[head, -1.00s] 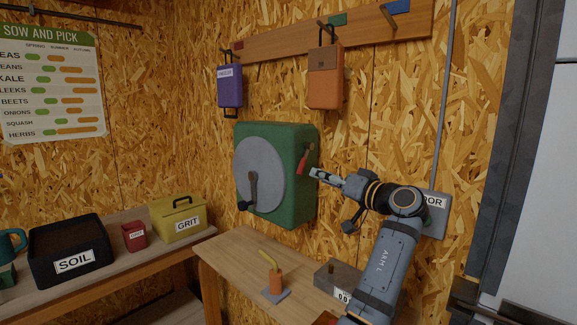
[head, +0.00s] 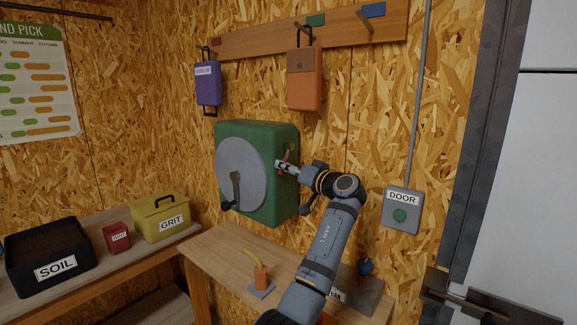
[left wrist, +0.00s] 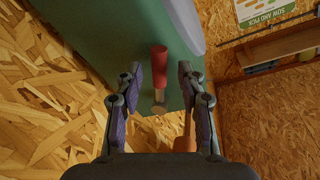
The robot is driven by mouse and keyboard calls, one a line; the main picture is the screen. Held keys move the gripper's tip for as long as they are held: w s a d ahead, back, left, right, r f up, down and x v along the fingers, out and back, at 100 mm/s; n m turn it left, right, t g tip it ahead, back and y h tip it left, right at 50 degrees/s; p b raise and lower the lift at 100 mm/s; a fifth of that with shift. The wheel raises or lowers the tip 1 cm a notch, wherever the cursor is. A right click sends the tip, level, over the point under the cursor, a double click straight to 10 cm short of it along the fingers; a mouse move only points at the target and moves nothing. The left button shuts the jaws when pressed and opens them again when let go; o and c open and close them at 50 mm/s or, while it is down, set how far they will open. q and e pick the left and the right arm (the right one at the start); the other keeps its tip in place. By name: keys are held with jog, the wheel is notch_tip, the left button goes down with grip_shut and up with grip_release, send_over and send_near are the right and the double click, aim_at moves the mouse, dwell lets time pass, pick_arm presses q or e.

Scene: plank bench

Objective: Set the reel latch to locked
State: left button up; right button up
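The reel is a green box (head: 259,133) on the wall with a round grey disc (head: 238,172) and a dark crank on its front. Its latch, a red-handled lever (left wrist: 159,60) on a small pale pivot, is on the side of the box. In the head view the latch is mostly hidden behind my left gripper (head: 284,165). In the left wrist view my left gripper (left wrist: 160,72) is open, with the red handle showing between its fingertips and a gap on each side. I cannot tell how deep the handle sits between them. My right gripper is not in view.
A DOOR button plate (head: 401,211) is on the wall to the right. Orange (head: 305,85) and purple (head: 208,84) cases hang above the reel. SOIL (head: 56,252) and GRIT (head: 166,217) boxes stand at left.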

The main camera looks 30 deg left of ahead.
pick_arm(q)
jog(key=shift+w+f, duration=0.1)
jog(key=shift+f, duration=0.05)
jog(key=shift+a, duration=0.1)
grip_shut()
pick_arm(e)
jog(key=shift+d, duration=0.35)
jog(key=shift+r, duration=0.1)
